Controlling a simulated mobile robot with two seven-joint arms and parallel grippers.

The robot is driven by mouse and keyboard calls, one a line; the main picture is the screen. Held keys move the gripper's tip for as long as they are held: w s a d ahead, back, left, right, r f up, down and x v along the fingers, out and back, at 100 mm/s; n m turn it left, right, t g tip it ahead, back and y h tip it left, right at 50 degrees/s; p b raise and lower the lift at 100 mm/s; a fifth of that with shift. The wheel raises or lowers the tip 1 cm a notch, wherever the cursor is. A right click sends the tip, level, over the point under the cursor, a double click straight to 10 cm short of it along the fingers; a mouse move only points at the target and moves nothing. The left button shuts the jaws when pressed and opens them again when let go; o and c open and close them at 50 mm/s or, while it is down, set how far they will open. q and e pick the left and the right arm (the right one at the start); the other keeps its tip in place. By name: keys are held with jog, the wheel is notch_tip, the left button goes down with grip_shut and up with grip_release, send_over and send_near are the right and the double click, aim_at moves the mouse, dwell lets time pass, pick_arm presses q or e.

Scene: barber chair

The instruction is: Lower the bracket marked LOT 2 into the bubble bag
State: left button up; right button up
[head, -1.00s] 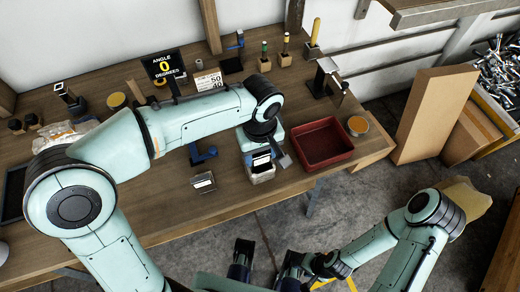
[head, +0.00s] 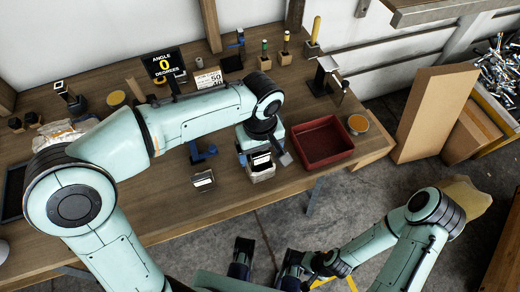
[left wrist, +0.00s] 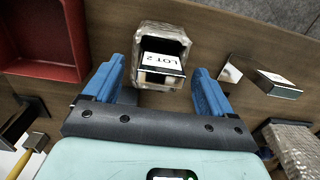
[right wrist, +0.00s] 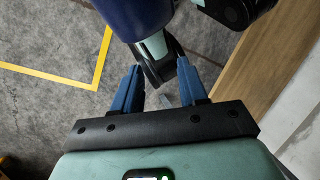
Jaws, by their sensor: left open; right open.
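The bracket marked LOT 2 (left wrist: 163,62) is a metal piece with a white label. In the left wrist view it sits within the mouth of the clear bubble bag (left wrist: 162,32), with bag walls around it. How deep it rests cannot be told. The bag (head: 263,176) stands at the table's front part in the head view. My left gripper (left wrist: 158,70) is open, its blue fingers on either side of the bag's near end, apart from the bracket. My right gripper (right wrist: 158,72) is open and empty, low over the floor away from the table.
A red tray (head: 324,143) is right of the bag. Another labelled metal bracket (head: 203,181) and a blue item (head: 202,153) are left of it. An angle display (head: 163,65) and several small tools stand further back. Cardboard boxes (head: 432,115) stand beyond the table's right end.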

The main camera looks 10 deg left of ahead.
pick_arm(q)
notch_tip(320, 180, up, 13)
jog(key=p, duration=0.3)
pick_arm(e)
jog(key=shift+s+r, duration=0.2)
jog(key=shift+r, duration=0.4)
jog(key=shift+s+r, duration=0.2)
jog(key=shift+r, duration=0.4)
